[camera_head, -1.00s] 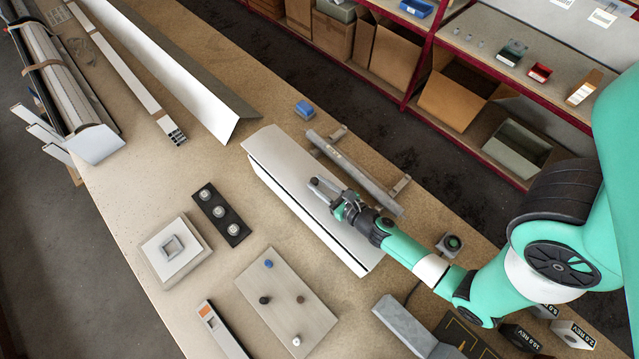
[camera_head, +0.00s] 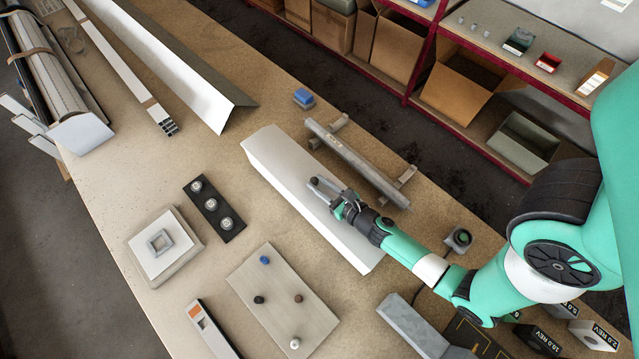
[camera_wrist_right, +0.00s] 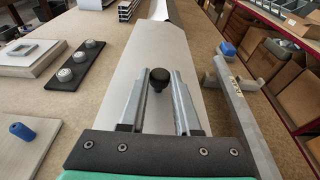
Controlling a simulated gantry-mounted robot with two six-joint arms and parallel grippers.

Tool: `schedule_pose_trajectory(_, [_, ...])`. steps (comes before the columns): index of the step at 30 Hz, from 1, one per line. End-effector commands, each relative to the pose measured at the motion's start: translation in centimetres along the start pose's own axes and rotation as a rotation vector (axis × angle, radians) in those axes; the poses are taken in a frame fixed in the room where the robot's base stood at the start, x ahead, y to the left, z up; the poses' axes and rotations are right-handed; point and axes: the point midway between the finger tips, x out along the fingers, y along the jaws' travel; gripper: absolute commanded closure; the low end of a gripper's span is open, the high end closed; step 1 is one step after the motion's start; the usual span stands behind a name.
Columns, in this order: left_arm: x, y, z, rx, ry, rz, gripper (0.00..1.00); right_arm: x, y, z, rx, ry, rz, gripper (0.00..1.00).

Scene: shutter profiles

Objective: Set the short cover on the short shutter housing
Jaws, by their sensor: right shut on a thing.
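The short cover (camera_head: 285,158) is a long pale panel that also fills the middle of the right wrist view (camera_wrist_right: 160,45). It lies along the top of the white box-like short housing, and I see no clear gap between them in the head view. The housing is mostly hidden under it. My right gripper (camera_head: 326,187) is over the middle of the cover. In the right wrist view its fingers (camera_wrist_right: 160,85) are on either side of the cover's dark round knob (camera_wrist_right: 159,77), shut on it. My left gripper is not in view.
A grey bar on brackets (camera_head: 355,160) stands close on the right of the cover. A black strip with round knobs (camera_head: 213,209), a square block (camera_head: 162,243) and a pegged board (camera_head: 275,297) lie left. A long angled profile (camera_head: 180,65) lies behind. Bare table separates them.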

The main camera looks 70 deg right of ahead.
Motion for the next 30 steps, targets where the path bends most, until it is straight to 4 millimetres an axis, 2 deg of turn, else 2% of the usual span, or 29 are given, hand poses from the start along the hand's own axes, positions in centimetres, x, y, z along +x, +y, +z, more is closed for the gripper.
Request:
schedule_pose_trajectory(25, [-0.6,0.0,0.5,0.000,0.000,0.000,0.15,0.2,0.0,-0.9,0.000,0.003,-0.001,1.00])
schedule_pose_trajectory(26, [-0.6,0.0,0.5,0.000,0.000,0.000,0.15,0.2,0.0,-0.9,0.000,0.003,-0.001,0.64])
schedule_pose_trajectory(30, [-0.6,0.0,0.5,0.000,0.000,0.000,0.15,0.2,0.0,-0.8,0.000,0.002,-0.001,0.38])
